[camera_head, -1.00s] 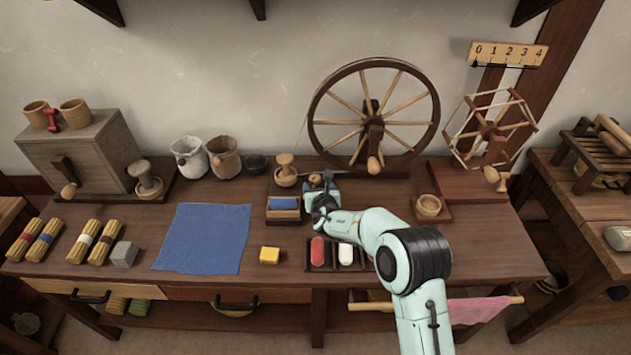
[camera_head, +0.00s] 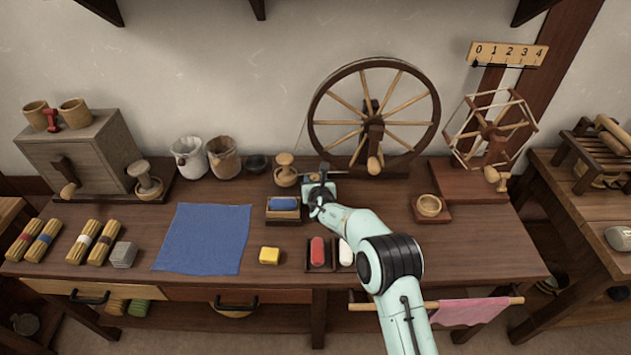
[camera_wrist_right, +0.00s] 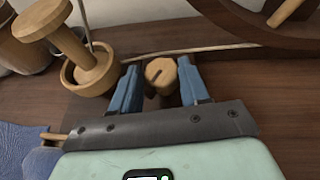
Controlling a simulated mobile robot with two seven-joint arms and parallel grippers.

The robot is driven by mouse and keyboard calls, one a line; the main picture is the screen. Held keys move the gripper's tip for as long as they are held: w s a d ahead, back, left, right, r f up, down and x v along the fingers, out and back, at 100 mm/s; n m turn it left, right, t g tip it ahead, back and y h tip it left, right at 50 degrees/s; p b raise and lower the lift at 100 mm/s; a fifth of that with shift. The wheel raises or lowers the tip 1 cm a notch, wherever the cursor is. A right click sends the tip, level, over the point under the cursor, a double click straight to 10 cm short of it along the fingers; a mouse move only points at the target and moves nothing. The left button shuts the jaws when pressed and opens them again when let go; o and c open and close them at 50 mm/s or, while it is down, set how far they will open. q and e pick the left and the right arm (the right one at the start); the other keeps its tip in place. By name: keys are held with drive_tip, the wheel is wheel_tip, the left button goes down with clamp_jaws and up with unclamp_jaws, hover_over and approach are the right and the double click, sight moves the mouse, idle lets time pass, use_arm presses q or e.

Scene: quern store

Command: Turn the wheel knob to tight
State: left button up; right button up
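In the head view my right gripper (camera_head: 321,178) is at the base of the spinning wheel (camera_head: 373,118) and covers the knob. No tight mark is readable. My left gripper is not in view.
A wooden cup with a spindle-like piece (camera_head: 286,172) stands close left of the gripper; it also shows in the wrist view (camera_wrist_right: 88,68).

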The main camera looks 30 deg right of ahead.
drive_tip(key=shift+d, duration=0.25)
idle(0.3)
drive_tip(key=shift+c, duration=0.6)
drive_tip(key=o, duration=1.1)
drive_tip(key=shift+c, duration=0.2)
drive_tip(key=shift+a, duration=0.1)
drive_tip(key=v, duration=1.3)
drive_tip(key=shift+s+p, duration=0.2)
drive_tip(key=shift+p, duration=0.1)
